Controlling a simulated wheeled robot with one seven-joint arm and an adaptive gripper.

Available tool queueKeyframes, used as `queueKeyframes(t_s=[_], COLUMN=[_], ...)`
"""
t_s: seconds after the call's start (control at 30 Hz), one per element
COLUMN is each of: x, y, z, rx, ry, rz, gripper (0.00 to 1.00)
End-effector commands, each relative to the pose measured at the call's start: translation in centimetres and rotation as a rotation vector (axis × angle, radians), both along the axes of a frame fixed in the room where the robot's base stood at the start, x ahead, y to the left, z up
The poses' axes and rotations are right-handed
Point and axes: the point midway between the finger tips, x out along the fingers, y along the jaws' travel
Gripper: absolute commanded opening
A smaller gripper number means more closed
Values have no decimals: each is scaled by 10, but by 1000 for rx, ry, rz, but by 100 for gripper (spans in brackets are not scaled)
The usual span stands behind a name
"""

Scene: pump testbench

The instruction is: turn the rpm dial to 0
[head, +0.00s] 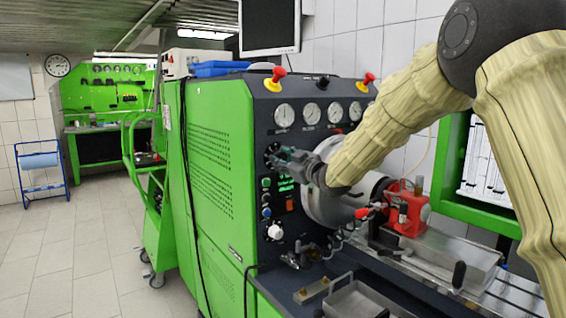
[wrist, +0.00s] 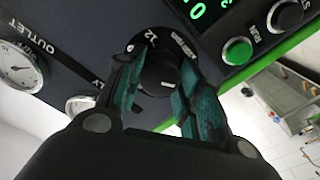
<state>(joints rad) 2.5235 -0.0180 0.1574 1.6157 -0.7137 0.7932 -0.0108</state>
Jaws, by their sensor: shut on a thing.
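The rpm dial (wrist: 158,72) is a round black knob with a light pointer mark on the dark panel. Numbers, among them 12, are printed on the ring around it. My gripper (wrist: 160,82) has its two teal-padded fingers on either side of the knob and is shut on it. In the head view my gripper (head: 283,157) reaches the left part of the panel front, below the gauges. There my gripper hides most of the dial. I cannot read the exact setting that the pointer marks.
A green digital display (wrist: 197,12) and a green button (wrist: 237,50) sit close to the dial. White gauges (wrist: 18,66) are on the other side. In the head view, red emergency knobs (head: 275,77) top the green test bench (head: 220,150). A red pump (head: 408,208) stands to the right.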

Motion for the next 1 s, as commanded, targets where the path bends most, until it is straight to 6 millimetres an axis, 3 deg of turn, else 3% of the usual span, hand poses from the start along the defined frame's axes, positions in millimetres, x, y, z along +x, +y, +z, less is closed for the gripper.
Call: queueKeyframes(t_s=[0.27, 0.3, 0.43, 0.77, 1.0], x=[-1, -1, -1, -1, -21], y=[-1, -1, 0, -1, -16], z=[-5, -5, -4, -2, -1], rx=[-4, -4, -3, 0, 1], ry=[7, 7, 5, 2, 3], rz=[-1, -1, 0, 0, -1], gripper=[12, 38, 58, 58, 58])
